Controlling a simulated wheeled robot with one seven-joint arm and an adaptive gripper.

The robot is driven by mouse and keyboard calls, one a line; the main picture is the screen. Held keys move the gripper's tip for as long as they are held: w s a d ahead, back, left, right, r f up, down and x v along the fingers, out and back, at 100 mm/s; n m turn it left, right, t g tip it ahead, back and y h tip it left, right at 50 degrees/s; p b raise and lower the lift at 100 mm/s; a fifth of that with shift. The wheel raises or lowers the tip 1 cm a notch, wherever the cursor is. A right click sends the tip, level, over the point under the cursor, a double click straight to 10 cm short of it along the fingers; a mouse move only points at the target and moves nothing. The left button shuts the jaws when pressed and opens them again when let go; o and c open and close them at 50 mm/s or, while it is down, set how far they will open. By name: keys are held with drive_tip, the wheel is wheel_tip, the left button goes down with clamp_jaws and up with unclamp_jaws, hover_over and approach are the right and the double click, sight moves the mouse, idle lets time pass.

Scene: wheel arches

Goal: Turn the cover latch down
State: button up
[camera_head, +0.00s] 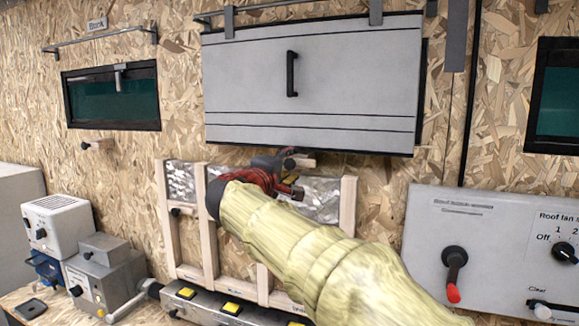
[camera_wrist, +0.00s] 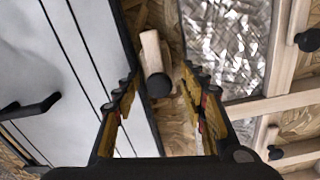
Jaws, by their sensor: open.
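The cover latch (camera_head: 305,162) is a short wooden bar with a black round knob at one end. It lies level on the wall just below the lower edge of the big grey cover (camera_head: 311,80), which is closed and has a black handle. In the wrist view the latch (camera_wrist: 150,52) and its knob show in the gap between my fingers, beyond the tips. My gripper (camera_head: 287,174) is open and empty at the latch, and partly hides it in the head view. I cannot tell whether a finger touches it.
Below the latch are wooden framing posts (camera_head: 209,225) with shiny foil panels and a strip with yellow switches (camera_head: 232,308). A grey control panel (camera_head: 490,245) with a red-tipped lever is at the right. Another wooden latch (camera_head: 100,144) sits under the left window.

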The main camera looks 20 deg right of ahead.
drive_tip(key=v, duration=1.2)
drive_tip(key=shift+w, duration=0.1)
drive_tip(key=s+f+g+y, duration=0.2)
drive_tip(key=s+f, duration=0.1)
drive_tip(key=f, duration=0.7)
drive_tip(key=s+f+g+y, duration=0.2)
drive_tip(key=f+g, duration=0.1)
drive_tip(key=f, duration=0.7)
drive_tip(key=s+d+f+m+g+y, duration=0.1)
drive_tip(key=s+d+f+m+y, duration=0.1)
drive_tip(key=s+f, duration=0.3)
drive_tip(key=s+d+f+m+g+y, duration=0.1)
drive_tip(key=s+f+m, duration=0.3)
drive_tip(key=s, duration=0.9)
drive_tip(key=s+d+f+m+g+y, duration=0.2)
drive_tip(key=s+d+f+y, duration=0.1)
drive_tip(key=s+f, duration=0.5)
drive_tip(key=shift+s+d+m+y, duration=0.3)
drive_tip(key=shift+s+m, duration=0.1)
drive_tip(key=shift+s, duration=0.15)
